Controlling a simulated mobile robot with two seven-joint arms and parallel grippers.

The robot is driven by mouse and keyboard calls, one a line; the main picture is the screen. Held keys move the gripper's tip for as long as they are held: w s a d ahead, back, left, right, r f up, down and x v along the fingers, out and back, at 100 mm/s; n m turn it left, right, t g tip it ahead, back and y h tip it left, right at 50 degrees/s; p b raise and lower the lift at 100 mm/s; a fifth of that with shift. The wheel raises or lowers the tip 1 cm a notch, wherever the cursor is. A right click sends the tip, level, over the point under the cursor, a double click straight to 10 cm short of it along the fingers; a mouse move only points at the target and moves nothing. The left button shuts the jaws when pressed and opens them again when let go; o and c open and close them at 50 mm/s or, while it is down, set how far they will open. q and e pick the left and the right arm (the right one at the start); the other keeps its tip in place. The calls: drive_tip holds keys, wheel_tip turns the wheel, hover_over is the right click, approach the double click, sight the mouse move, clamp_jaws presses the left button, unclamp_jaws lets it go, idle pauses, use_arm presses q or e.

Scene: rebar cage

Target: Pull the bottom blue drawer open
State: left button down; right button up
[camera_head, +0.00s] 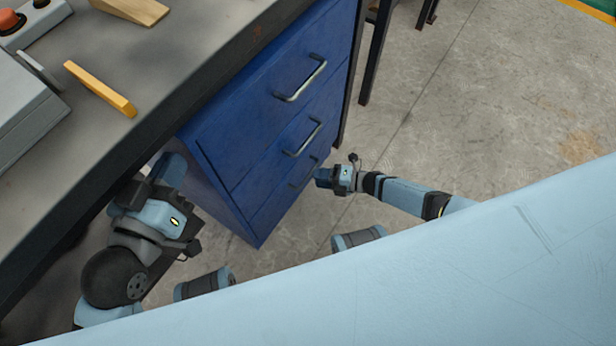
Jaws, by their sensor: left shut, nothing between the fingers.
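The blue drawer cabinet (221,155) stands under the workbench with a stack of drawers that look shut. The bottom blue drawer (285,195) is the lowest, and its metal handle (304,174) is partly hard to see. My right gripper (321,178) is at the right end of that handle, close to the drawer front. I cannot tell whether it touches the handle or how its fingers stand. My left gripper (172,168) is shut and empty, at the cabinet's left side below the bench edge.
The workbench top (190,60) overhangs the cabinet, with a yellow bar (100,88), a wooden wedge (135,8) and a grey box (25,115) on it. Dark metal legs (376,50) stand behind the cabinet. The concrete floor (480,110) to the right is clear.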

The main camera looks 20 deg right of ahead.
sight(308, 176)
drive_tip(key=shift+b+x, duration=0.4)
drive_tip(key=shift+x, duration=1.75)
drive_tip(key=shift+c, duration=0.4)
clamp_jaws()
